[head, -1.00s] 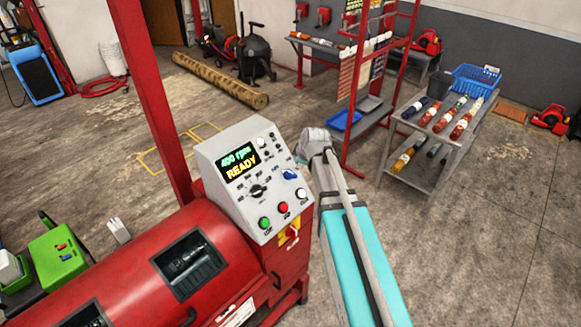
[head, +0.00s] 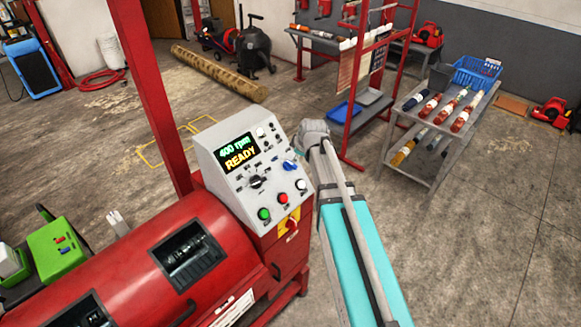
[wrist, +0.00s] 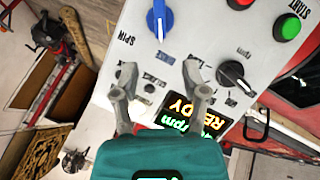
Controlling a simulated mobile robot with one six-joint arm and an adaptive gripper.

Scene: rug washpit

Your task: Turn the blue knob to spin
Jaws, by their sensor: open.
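The blue knob (head: 290,165) is on the right side of the sloped grey control panel (head: 222,147). In the wrist view the blue knob (wrist: 160,18) is at the top, its white-marked end pointing down the picture. The word SPIN stands to its lower left. My gripper (wrist: 160,70) is open and empty; its two grey fingers lie below the knob in the wrist view, apart from each other. The knob lies beyond the fingertips, roughly in line with the gap, and does not appear to be between them.
The display (head: 237,152) reads 400 rpm, READY. A black rpm knob (wrist: 236,76), green button (head: 264,214), red button (head: 283,198) and a white button sit nearby on the panel.

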